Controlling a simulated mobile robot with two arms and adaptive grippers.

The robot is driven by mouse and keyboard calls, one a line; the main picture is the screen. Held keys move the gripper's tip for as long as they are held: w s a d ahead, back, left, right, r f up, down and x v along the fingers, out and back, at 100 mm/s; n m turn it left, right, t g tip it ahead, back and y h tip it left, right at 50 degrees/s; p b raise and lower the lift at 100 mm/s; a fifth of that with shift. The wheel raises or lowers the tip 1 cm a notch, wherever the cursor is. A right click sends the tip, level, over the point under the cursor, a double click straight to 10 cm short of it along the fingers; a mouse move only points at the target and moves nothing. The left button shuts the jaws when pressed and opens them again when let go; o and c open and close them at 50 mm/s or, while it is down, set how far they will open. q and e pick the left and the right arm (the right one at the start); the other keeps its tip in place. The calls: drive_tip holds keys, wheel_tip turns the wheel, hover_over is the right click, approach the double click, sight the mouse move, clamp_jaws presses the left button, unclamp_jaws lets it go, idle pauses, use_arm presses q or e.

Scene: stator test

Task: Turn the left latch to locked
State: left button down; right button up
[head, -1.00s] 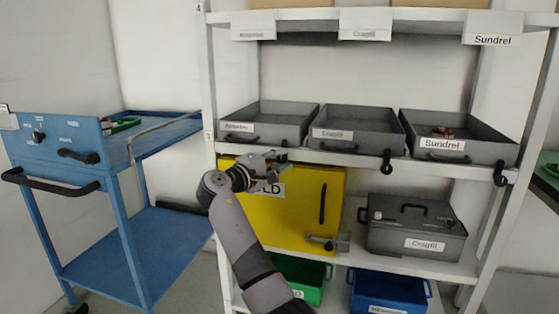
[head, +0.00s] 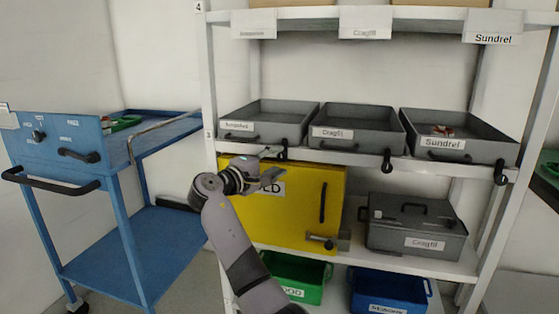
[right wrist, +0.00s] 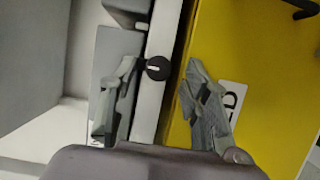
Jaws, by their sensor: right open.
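The left latch (head: 283,152) is a small black latch on the white shelf edge below the left grey tray. My right gripper (head: 270,172) is just below it, in front of the top of the yellow cabinet. In the right wrist view the gripper (right wrist: 160,75) is open and empty, and a black knob with a pale mark, the latch (right wrist: 158,68), shows between its fingertips without visible contact. Two similar black latches, a middle one (head: 387,161) and a right one (head: 500,173), hang on the same edge. My left gripper is out of view.
The left tray (head: 240,136), middle tray (head: 350,145) and right tray (head: 462,150) stand above the latches. The yellow cabinet (head: 300,215) sits directly below, with a grey case (head: 415,228) to its right. A blue cart (head: 120,245) stands at the left.

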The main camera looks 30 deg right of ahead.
drive_tip(key=v, duration=1)
drive_tip(key=shift+d, duration=0.1)
